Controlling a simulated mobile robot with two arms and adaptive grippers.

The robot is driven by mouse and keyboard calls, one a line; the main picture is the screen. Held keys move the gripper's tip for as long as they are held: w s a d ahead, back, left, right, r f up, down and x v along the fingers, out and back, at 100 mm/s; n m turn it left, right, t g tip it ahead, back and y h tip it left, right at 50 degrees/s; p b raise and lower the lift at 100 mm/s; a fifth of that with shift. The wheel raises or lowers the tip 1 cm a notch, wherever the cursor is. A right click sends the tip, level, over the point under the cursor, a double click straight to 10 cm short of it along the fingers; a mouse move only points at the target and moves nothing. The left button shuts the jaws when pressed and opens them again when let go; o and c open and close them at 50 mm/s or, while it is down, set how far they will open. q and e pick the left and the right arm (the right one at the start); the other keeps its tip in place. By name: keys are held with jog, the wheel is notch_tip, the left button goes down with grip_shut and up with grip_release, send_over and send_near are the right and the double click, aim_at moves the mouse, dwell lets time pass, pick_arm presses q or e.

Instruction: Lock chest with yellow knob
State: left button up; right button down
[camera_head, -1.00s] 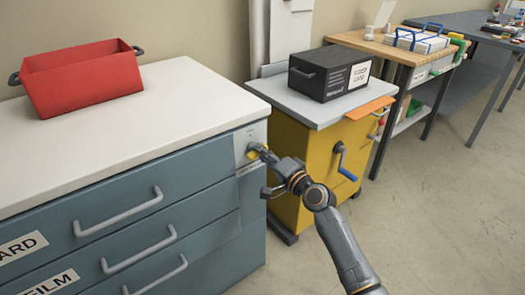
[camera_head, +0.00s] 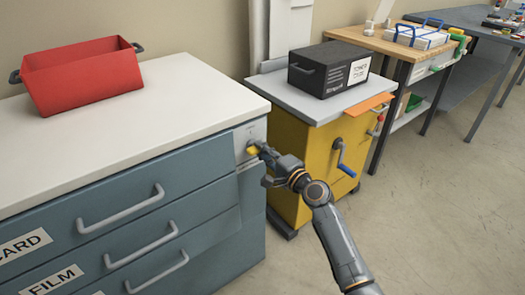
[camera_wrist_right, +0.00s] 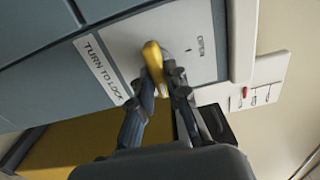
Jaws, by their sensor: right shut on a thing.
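The chest (camera_head: 130,220) is blue-grey with a white top and several drawers. Its yellow knob (camera_head: 252,149) sits on a light plate at the upper right corner of the front. In the right wrist view the yellow knob (camera_wrist_right: 153,58) stands on the plate (camera_wrist_right: 190,35) beside a label (camera_wrist_right: 103,68) reading "TURN TO LOCK". My right gripper (camera_head: 264,153) is at the knob. In the right wrist view the gripper's fingers (camera_wrist_right: 163,88) are shut on the knob, partly hiding its lower end. My left gripper is not in view.
A red bin (camera_head: 82,76) stands on the chest top. To the right is a yellow cabinet (camera_head: 307,165) with a blue-handled crank (camera_head: 343,160) and a black box (camera_head: 330,68) on top. Workbenches stand farther right. The floor (camera_head: 440,220) at right is clear.

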jog(key=shift+f, duration=0.1)
jog(key=c, duration=1.3)
grip_release()
jog(key=v, duration=1.2)
jog(key=shift+s, duration=0.1)
